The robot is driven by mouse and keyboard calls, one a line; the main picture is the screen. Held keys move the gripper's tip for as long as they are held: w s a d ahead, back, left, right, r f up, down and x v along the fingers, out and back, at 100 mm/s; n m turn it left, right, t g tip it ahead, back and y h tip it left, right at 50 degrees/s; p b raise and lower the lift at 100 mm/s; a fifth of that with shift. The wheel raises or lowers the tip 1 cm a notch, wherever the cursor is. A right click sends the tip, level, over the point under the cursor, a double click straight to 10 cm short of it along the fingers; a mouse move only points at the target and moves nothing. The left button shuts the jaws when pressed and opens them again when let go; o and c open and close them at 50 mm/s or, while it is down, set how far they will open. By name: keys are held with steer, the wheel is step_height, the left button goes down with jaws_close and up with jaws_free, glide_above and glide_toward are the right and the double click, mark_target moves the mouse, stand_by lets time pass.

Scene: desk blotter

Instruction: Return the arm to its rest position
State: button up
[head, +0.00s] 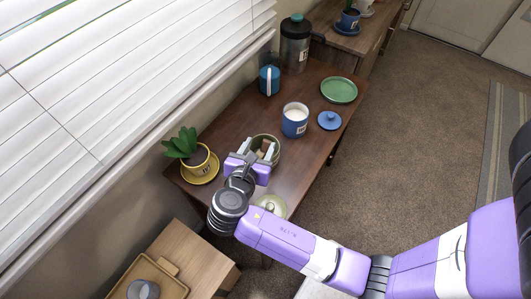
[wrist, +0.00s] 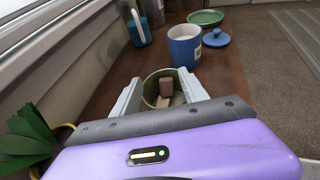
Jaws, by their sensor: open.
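My gripper (head: 256,153) is open and sits over the near part of the dark wooden table. In the wrist view its two grey fingers (wrist: 160,92) stand apart with nothing gripped between them. Beyond the fingertips is a green round bowl (wrist: 149,88). It holds small brown blocks (wrist: 166,87). In the head view the bowl (head: 275,143) is partly hidden by my gripper. My purple arm reaches in from the lower right.
A potted plant (head: 197,157) on a yellow saucer stands just left of my gripper, near the blinds. Carpet lies right.

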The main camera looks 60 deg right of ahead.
steer(key=shift+v, duration=1.15)
